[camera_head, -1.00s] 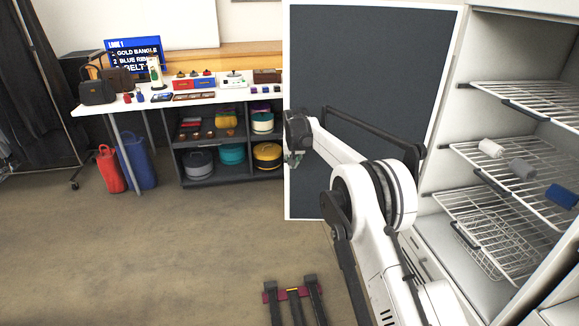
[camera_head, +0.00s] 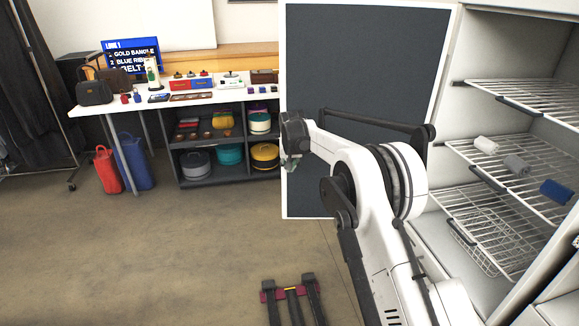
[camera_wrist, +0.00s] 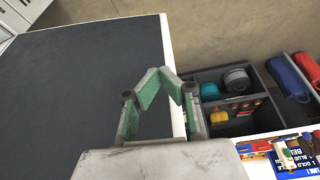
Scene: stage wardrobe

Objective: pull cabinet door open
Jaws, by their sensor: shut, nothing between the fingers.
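The cabinet door (camera_head: 375,70) is a dark panel with a white border. In the head view it stands swung wide open, left of the white cabinet (camera_head: 455,130), whose inside shows. My gripper (camera_head: 289,164) is at the door's free left edge, partly hidden by my wrist. In the wrist view the green fingers of my gripper (camera_wrist: 162,76) meet at their tips with nothing between them. They lie over the door (camera_wrist: 85,75) close to its white edge; I cannot tell whether they touch it. No handle shows.
The cabinet has wire shelves (camera_head: 520,93) with rolled cloths (camera_head: 516,165). Red (camera_head: 107,170) and blue (camera_head: 134,163) bags stand on the floor. The floor at front left is clear.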

